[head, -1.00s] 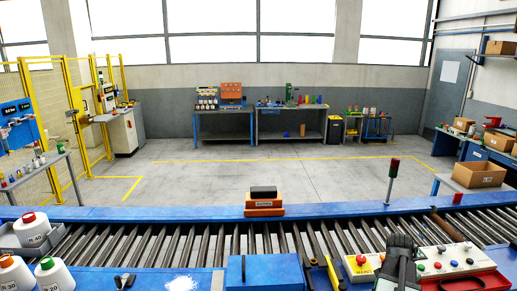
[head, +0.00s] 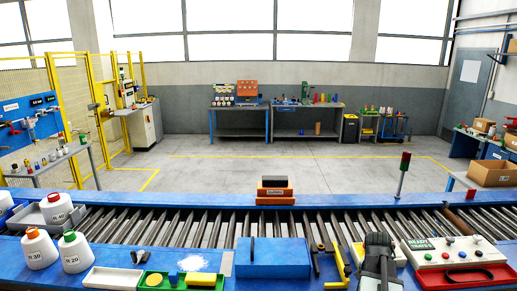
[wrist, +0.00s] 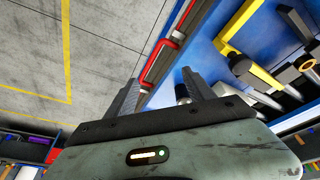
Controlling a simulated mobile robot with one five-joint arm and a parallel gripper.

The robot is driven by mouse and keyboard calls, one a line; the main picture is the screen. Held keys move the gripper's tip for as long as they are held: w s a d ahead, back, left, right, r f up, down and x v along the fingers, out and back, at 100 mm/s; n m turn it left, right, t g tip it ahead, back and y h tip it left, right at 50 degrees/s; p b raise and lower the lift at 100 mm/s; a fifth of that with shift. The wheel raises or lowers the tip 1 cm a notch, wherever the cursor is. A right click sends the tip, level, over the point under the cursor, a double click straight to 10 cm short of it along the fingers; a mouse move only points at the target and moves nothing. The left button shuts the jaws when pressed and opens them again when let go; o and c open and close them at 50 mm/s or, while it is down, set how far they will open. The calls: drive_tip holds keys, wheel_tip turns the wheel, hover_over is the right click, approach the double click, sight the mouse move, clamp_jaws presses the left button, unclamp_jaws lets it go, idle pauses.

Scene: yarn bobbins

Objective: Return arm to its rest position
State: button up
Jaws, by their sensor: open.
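My gripper (head: 378,262) shows at the lower right of the head view, pointing up over the near edge of the roller conveyor. In the wrist view my gripper (wrist: 160,90) has its two dark fingers spread apart, with nothing held between them.
A white tray (head: 112,279) and a green tray (head: 178,280) lie at the front. The floor behind the conveyor is clear.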

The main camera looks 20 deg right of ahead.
drive_tip(key=w+a+f+n+y+b, duration=0.1)
drive_tip(key=w+a+f+n+b, duration=0.3)
drive_tip(key=a, duration=0.6)
drive_tip(key=w+a+f+n+y+b, duration=0.1)
drive_tip(key=w+a+f+n+b, duration=0.25)
drive_tip(key=a, duration=0.75)
drive_tip(key=a+f+n+b, duration=0.3)
drive_tip(key=a+f, duration=0.1)
drive_tip(key=a, duration=0.7)
drive_tip(key=a+f+n+y+b, duration=0.1)
drive_tip(key=a+f+n+b, duration=0.2)
drive_tip(key=a, duration=0.9)
drive_tip(key=shift+a+f+g+y, duration=0.15)
drive_tip(key=shift+f+g+y, duration=0.15)
drive_tip(key=shift+f+g, duration=0.15)
